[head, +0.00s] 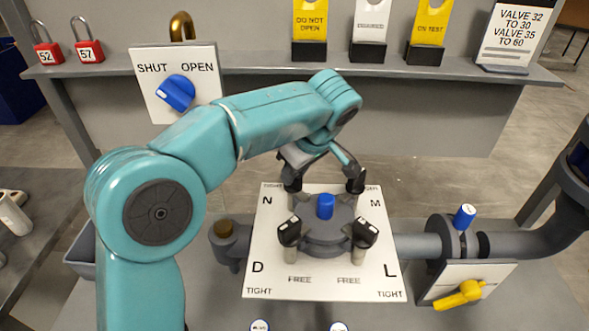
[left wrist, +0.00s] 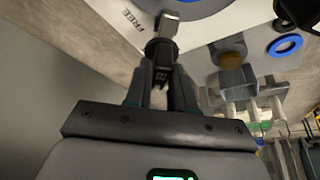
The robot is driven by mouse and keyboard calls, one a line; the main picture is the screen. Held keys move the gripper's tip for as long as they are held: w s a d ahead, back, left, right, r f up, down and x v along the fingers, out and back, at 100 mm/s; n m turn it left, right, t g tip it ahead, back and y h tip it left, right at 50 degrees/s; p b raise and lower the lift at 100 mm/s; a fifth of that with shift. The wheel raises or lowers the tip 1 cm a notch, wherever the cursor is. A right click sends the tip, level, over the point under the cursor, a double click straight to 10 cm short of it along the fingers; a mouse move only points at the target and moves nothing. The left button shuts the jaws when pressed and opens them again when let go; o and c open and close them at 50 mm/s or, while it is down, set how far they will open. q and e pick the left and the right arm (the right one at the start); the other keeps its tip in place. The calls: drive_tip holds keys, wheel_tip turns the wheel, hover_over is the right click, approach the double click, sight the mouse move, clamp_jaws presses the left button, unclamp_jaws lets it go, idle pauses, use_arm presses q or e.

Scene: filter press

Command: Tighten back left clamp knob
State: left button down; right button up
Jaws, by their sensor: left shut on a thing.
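The white plate (head: 275,285) carries a round grey filter press lid (head: 328,235) with a blue cap (head: 325,206) in the middle. Dark clamp knobs stand around it. The back left knob (head: 291,185), by the letter N, is partly hidden by my left gripper (head: 296,170), which reaches down over it. In the left wrist view, the left gripper (left wrist: 161,80) is shut on this dark knob (left wrist: 160,50), with the word FREE printed nearby. The back right knob (head: 355,183) stands by M. The front left knob (head: 289,232) and front right knob (head: 366,232) are uncovered. My right gripper is not in view.
A pipe with a yellow valve handle (head: 459,295) is at right. Behind is a shelf (head: 250,68) with tags and red padlocks (head: 82,51), and a SHUT/OPEN panel (head: 150,62) with a blue knob.

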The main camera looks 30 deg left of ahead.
use_arm(q)
drive_tip(key=shift+r, duration=0.1)
drive_tip(key=c, duration=1)
unclamp_jaws()
drive_tip(key=shift+c, duration=0.2)
drive_tip(key=p+v, duration=0.3)
drive_tip(key=v, duration=1.3)
drive_tip(key=shift+d+r, duration=0.1)
drive_tip(key=shift+d, duration=0.05)
